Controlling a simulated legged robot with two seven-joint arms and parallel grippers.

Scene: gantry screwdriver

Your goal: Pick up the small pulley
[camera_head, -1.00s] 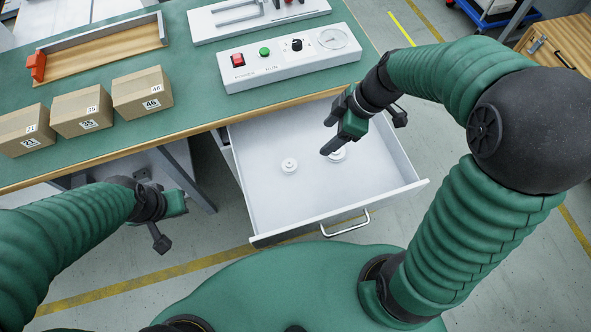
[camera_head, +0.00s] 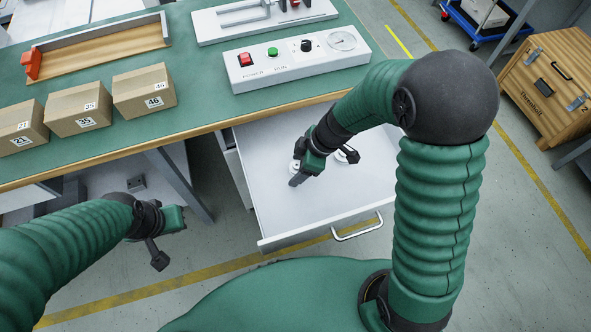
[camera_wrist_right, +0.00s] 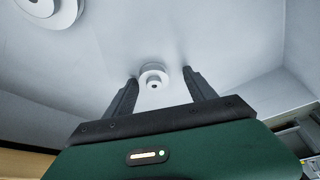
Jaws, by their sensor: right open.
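The small white pulley (camera_wrist_right: 154,77) lies on the drawer floor and shows between the two fingers of my right gripper (camera_wrist_right: 160,82) in the right wrist view. The fingers are apart, with one on either side of the pulley. In the head view my right gripper (camera_head: 298,180) points down into the drawer and mostly hides the small pulley (camera_head: 295,166). A larger white pulley (camera_wrist_right: 48,8) is at the upper left of the right wrist view. My left gripper (camera_head: 174,218) hangs left of the drawer, away from the pulleys, and its fingers are unclear.
The open white drawer (camera_head: 262,200) has raised walls and a front handle (camera_head: 357,228). Above it, the green bench (camera_head: 195,95) holds cartons (camera_head: 78,112), a wooden tray (camera_head: 100,55) and a control box (camera_head: 295,65). A wooden crate (camera_head: 545,90) stands at right.

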